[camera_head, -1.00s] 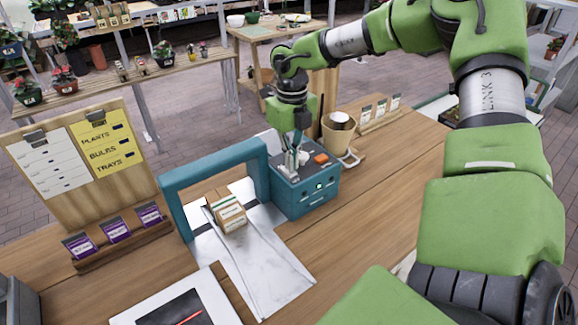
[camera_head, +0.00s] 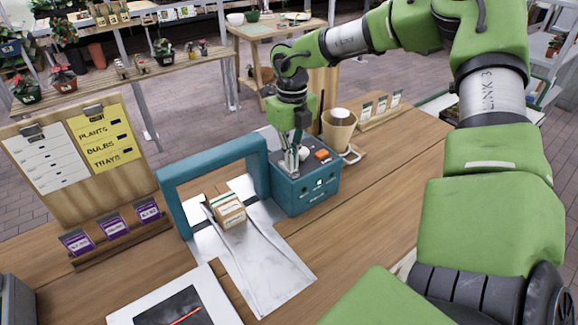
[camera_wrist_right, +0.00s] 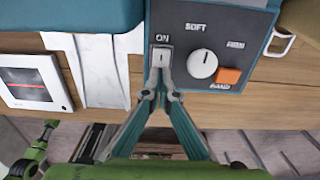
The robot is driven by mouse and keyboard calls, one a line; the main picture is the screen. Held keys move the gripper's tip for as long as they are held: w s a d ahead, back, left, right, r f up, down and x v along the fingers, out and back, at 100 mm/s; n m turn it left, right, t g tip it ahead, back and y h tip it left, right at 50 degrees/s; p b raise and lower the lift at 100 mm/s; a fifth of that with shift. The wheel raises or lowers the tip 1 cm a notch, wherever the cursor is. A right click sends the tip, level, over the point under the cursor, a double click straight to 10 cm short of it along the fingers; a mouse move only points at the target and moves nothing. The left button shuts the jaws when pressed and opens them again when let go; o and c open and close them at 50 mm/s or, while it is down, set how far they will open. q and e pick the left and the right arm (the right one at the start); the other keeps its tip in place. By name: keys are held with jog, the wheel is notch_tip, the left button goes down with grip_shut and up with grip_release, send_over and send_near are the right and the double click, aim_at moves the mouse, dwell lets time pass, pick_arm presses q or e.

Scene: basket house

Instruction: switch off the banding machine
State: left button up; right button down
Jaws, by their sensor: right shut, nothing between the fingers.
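The banding machine is a teal arch (camera_head: 212,159) joined to a teal control box (camera_head: 312,190). A small green light shows on the box front. In the right wrist view, its grey top panel (camera_wrist_right: 185,30) carries a pale rocker switch (camera_wrist_right: 162,52) under the word ON, a white round knob (camera_wrist_right: 203,64) and an orange button (camera_wrist_right: 228,76). My right gripper (camera_head: 291,163) points down at the panel. In the wrist view its closed fingertips (camera_wrist_right: 160,84) are at the switch's near end; contact is unclear.
A small box (camera_head: 229,211) sits under the arch on the white metal plate (camera_head: 262,268). A clipboard stand (camera_head: 75,150) and purple packets (camera_head: 114,226) are left.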

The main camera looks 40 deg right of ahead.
jog(key=shift+s+f+b, duration=0.1)
jog(key=shift+f+b, duration=0.35)
jog(key=shift+b, duration=0.05)
dwell(0.3)
jog(key=shift+r+p, duration=0.35)
jog(key=shift+r, duration=0.4)
jog(key=shift+r+p, duration=0.95)
jog(key=shift+r, duration=1.8)
